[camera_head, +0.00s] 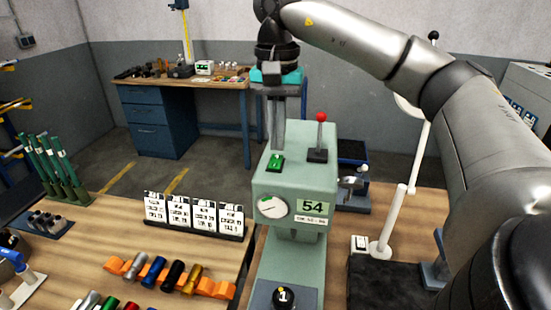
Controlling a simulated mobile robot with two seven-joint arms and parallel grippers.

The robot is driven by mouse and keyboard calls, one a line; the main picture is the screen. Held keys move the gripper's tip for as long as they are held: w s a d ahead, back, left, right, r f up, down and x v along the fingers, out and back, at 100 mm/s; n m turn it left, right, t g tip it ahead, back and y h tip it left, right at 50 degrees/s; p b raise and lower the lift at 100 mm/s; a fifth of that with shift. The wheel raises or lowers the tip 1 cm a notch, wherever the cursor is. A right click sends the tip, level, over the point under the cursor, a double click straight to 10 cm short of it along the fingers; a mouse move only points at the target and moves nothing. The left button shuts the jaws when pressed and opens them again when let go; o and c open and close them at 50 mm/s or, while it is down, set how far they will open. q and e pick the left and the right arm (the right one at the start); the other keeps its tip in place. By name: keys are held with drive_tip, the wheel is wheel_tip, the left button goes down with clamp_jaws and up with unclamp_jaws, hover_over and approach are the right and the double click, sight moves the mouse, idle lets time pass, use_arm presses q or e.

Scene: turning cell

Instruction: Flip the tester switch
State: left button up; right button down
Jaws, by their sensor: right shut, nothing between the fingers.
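The pale green tester (290,190) stands upright in the middle of the head view, with a round dial and a plate reading 54 on its front. A green switch (275,163) sits on its top at the left. My right gripper (277,147) points straight down, its fingers shut with nothing held. The fingertips are right above or just behind the switch; I cannot tell whether they touch it. The switch's far edge is close to the fingertips and partly hard to make out. My left gripper is out of view.
A red-knobbed lever (320,118) rises from the tester's top, right of the fingers. A black knob marked 1 (284,297) is at the tester's foot. A row of white cards (194,217) and an orange rack (128,270) stand left. A white lamp (393,225) stands right.

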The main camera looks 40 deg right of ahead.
sight(277, 157)
drive_tip(key=shift+f+b, duration=0.6)
drive_tip(key=shift+f, duration=0.35)
idle(0.3)
drive_tip(key=shift+r, duration=0.1)
wheel_tip(277, 157, up, 7)
drive_tip(key=p, duration=0.6)
idle(0.4)
